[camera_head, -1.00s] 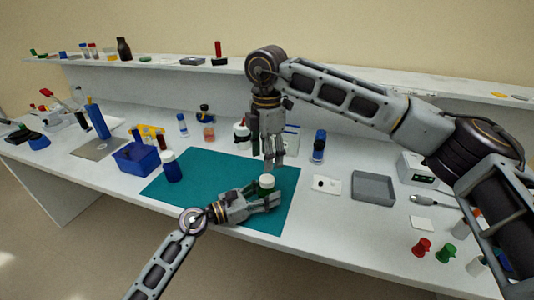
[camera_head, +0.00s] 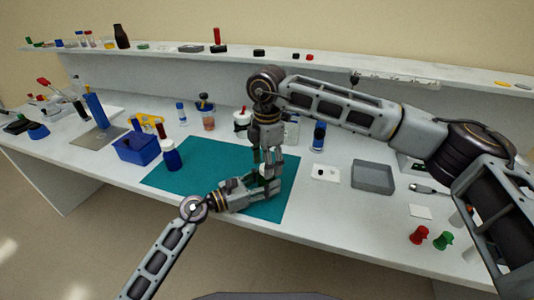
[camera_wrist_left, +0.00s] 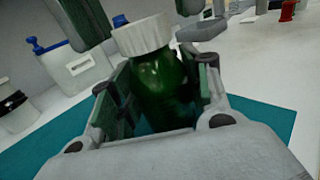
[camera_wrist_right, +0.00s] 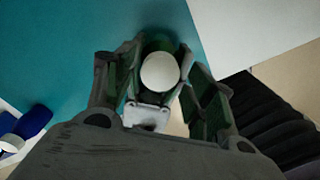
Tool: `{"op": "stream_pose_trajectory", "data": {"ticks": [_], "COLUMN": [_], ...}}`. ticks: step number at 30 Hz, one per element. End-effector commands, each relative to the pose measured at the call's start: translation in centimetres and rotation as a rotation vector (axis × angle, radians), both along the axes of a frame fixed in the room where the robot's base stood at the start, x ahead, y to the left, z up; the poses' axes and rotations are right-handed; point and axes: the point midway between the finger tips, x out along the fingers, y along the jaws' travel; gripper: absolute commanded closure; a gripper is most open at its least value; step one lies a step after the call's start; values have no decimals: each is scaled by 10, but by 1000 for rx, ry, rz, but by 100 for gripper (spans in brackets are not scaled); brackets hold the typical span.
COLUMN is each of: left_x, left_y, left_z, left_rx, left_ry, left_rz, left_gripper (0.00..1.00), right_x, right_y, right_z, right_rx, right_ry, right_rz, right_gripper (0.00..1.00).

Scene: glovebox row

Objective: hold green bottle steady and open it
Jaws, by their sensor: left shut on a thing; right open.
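The green bottle (camera_wrist_left: 163,88) with its white ribbed cap (camera_wrist_left: 143,35) stands upright on the teal mat (camera_head: 195,165). My left gripper (camera_head: 262,190) is shut around the bottle's body; its fingers flank the bottle in the left wrist view. My right gripper (camera_head: 268,172) points down from above, open, with its fingers on either side of the cap. In the right wrist view the white cap (camera_wrist_right: 160,72) lies between the open fingers, with a gap on the right. In the head view the grippers hide most of the bottle.
A grey tray (camera_head: 373,177) and a small white card (camera_head: 325,173) lie to the right. A blue-capped bottle (camera_head: 318,137) stands behind. The mat's left part is clear.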

Motion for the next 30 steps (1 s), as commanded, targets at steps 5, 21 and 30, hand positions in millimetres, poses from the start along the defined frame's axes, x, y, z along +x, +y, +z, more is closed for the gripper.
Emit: {"op": "stream_pose_trajectory", "data": {"ticks": [5, 21, 30], "left_x": [0, 0, 0], "left_y": [0, 0, 0], "left_z": [0, 0, 0], "left_rx": [0, 0, 0], "left_ry": [0, 0, 0], "left_rz": [0, 0, 0], "left_gripper": [100, 100, 100], "right_x": [0, 0, 0], "right_y": [0, 0, 0], "right_z": [-9, -11, -11], "right_rx": [1, 0, 0], "right_ry": [0, 0, 0], "right_rz": [0, 0, 8], "right_gripper": [45, 71, 92]}}
